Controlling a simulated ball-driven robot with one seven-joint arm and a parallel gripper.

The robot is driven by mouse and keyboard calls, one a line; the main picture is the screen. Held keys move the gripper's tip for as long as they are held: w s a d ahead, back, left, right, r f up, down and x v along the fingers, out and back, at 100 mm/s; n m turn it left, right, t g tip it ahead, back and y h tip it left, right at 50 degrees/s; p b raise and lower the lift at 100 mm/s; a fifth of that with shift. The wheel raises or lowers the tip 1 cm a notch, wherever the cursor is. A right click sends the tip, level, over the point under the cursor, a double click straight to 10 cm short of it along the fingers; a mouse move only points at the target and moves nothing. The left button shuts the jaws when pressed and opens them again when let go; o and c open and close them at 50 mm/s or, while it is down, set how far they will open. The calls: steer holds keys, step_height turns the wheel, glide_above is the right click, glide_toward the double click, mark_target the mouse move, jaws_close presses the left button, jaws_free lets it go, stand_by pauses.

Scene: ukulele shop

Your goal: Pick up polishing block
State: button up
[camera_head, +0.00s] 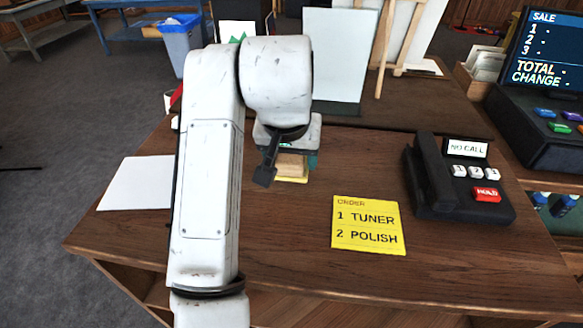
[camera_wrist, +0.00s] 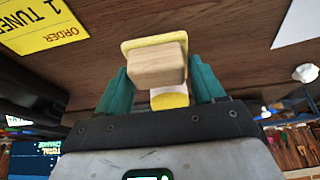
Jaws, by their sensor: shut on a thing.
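The polishing block is a pale wooden block with a yellow pad. In the wrist view the block (camera_wrist: 157,64) sits between the two teal fingers of my gripper (camera_wrist: 160,74), which is shut on it. A yellow rounded part shows below the wood there. In the head view the block (camera_head: 291,164) shows partly beneath my gripper (camera_head: 290,158), with its yellow edge lowest. My wrist hides the rest of it. I cannot tell whether the pad touches the desk or is just above it.
The brown desk (camera_head: 290,240) has a yellow order note (camera_head: 368,225) in front, a black phone (camera_head: 457,180) at right and a white sheet (camera_head: 137,183) at left. A pale upright panel (camera_head: 332,60) stands behind. A dark register (camera_head: 545,95) is at far right.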

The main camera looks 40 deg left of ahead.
steer(key=s+r, duration=0.1)
steer(key=r, duration=0.1)
steer(key=s+d+r, duration=0.1)
steer(key=s+r, duration=0.1)
steer(key=s+d+r, duration=0.1)
steer(key=shift+s+d+r, duration=0.15)
steer(key=shift+s+r, duration=0.1)
steer(key=shift+r, duration=0.15)
steer(key=s+d+r+p, duration=0.2)
steer(key=s+d+r, duration=0.1)
steer(key=s, duration=0.4)
steer(key=shift+d, duration=0.8)
steer(key=o, duration=0.6)
steer(key=c, duration=0.4)
